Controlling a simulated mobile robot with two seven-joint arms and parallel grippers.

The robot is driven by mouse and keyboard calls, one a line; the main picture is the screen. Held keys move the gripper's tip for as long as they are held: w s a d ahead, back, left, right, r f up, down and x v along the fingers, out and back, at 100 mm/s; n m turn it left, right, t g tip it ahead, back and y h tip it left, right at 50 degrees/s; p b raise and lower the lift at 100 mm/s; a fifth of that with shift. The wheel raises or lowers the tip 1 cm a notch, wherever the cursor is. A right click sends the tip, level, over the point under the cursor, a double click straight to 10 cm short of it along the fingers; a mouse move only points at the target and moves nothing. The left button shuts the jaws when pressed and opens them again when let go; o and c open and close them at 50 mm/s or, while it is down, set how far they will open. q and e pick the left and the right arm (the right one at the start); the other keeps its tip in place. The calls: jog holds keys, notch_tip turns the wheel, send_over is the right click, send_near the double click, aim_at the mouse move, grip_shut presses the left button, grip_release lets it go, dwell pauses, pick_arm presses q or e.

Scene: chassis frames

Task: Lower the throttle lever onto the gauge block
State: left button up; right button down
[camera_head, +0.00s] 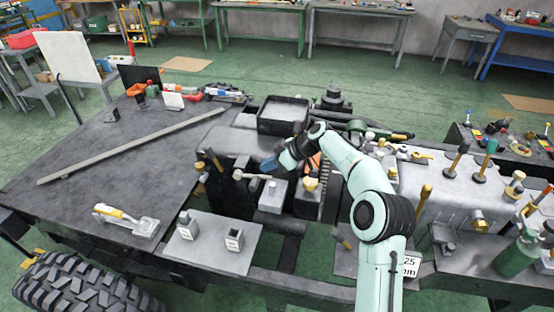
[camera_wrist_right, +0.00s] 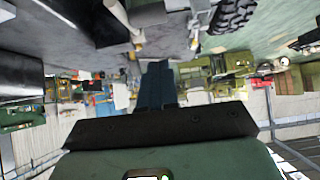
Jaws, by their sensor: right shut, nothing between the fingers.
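The throttle lever (camera_head: 250,176) is a short pale bar with a rounded knob at its left end. It lies nearly level in the middle of the head view. A light grey block (camera_head: 272,196), which looks like the gauge block, stands just below the lever's right end. I cannot tell whether they touch. My right gripper (camera_head: 268,166) reaches in from the right, its dark blue fingers shut and empty close above the lever's right part. The shut fingers also show in the right wrist view (camera_wrist_right: 157,72). My left gripper is not in view.
A black square tray (camera_head: 283,115) stands behind the gripper. An upright yellow-topped lever (camera_head: 214,158) is to the left, and a gold-knobbed post (camera_head: 310,185) to the right. A grey plate with two small blocks (camera_head: 210,262) lies in front. The dark deck (camera_head: 120,165) has free room.

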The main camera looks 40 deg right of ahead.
aim_at(257, 184)
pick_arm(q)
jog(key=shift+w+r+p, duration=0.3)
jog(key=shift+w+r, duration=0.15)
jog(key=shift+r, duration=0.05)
pick_arm(e)
notch_tip(257, 184, down, 7)
jog(key=w+a, duration=0.2)
jog(key=shift+w+r, duration=0.2)
jog(key=shift+w, duration=0.1)
jog(key=b, duration=0.2)
jog(key=f+b, duration=0.1)
jog(key=s+f+t+b, duration=0.1)
jog(key=b, duration=0.1)
jog(key=shift+d+f+y+b, duration=0.15)
jog(key=shift+d+y+b, duration=0.15)
jog(key=shift+y, duration=0.1)
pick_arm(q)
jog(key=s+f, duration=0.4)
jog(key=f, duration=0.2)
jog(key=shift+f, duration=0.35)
pick_arm(e)
jog(key=shift+w, duration=0.1)
